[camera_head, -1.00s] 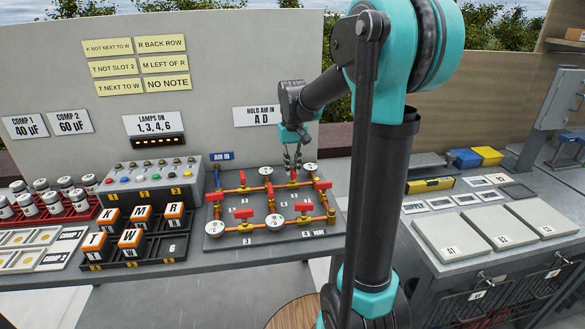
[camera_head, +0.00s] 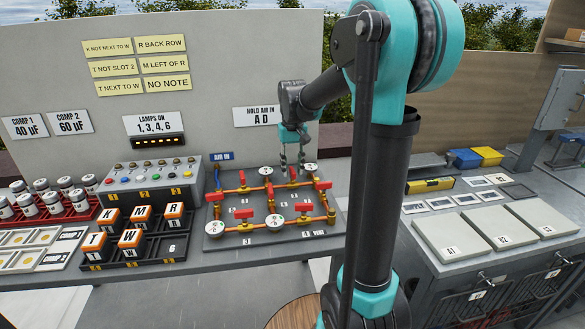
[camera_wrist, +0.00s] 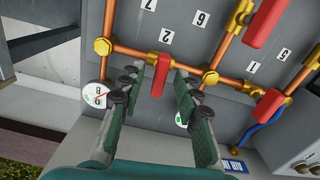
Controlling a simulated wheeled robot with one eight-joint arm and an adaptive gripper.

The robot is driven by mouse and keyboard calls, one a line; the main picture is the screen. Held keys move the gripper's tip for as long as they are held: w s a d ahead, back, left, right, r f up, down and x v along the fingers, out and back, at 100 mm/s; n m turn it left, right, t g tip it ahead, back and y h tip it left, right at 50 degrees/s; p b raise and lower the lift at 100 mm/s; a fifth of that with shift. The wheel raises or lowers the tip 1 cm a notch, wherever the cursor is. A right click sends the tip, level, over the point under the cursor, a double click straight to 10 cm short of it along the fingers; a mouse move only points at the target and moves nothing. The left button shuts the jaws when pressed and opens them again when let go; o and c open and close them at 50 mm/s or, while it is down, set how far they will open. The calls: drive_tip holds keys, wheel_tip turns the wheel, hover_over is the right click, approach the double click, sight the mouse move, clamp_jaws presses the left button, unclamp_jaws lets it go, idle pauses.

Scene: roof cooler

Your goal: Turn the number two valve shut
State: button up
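The number two valve has a red handle (camera_wrist: 160,75), set across a copper pipe beside the "2" label (camera_wrist: 165,36). In the head view this handle (camera_head: 293,173) stands at the back of the pipe board (camera_head: 215,240). My gripper (camera_wrist: 161,80) is open, with one finger on each side of the handle and a visible gap to each. In the head view my gripper (camera_head: 292,165) points down over the back pipe. I cannot tell how far the fingertips reach down beside the handle.
A white gauge (camera_wrist: 94,95) is close to my left finger; another is partly hidden behind my right finger. Other red handles (camera_wrist: 265,105) sit on neighbouring pipes. A "HOLD AIR IN A D" sign (camera_head: 262,116) hangs on the wall. Lettered blocks (camera_head: 130,240) stand left of the board.

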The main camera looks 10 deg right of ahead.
sight(293, 169)
wheel_tip(293, 169, up, 12)
idle(0.5)
